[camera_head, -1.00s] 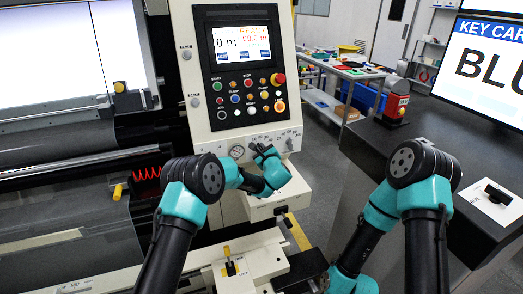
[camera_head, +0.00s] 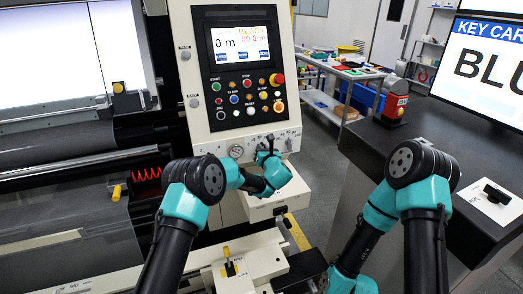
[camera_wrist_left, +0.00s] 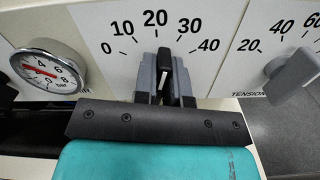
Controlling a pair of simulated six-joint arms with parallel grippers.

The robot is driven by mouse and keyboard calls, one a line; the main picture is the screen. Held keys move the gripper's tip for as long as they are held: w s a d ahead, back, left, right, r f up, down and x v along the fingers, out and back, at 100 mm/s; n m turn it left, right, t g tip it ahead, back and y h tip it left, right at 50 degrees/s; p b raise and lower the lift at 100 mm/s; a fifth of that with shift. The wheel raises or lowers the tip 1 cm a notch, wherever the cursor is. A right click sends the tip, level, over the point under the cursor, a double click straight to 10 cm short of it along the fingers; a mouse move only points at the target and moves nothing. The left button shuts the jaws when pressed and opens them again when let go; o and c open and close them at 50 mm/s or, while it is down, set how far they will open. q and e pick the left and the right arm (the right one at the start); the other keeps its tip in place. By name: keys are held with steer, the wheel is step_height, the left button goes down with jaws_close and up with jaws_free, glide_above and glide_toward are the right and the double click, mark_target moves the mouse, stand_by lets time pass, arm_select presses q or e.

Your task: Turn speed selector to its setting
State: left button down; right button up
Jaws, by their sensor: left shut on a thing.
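The speed selector (camera_wrist_left: 166,72) is a dark knob with a white pointer line, in the middle of the left wrist view. Its line points up, close to the 20 mark on a printed scale from 0 to 40. My left gripper (camera_wrist_left: 167,85) is shut on the knob, one grey finger on each side of it. In the head view, my left gripper (camera_head: 268,152) is at the lower part of the control panel (camera_head: 207,120) and mostly hides the knob. My right gripper is out of view; only its arm shows.
A pressure gauge (camera_wrist_left: 48,67) is left of the selector, and a grey tension knob (camera_wrist_left: 292,80) is to its right. Several buttons and a screen (camera_head: 241,43) are above. A monitor (camera_head: 487,70) with blue-headed text stands at the right.

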arm_select(q)
steer(key=shift+d+m, duration=0.15)
steer(key=shift+m, duration=1.45)
steer(key=c, duration=1.2)
jaws_free()
steer(key=v, duration=1.7)
steer(key=shift+s, duration=0.15)
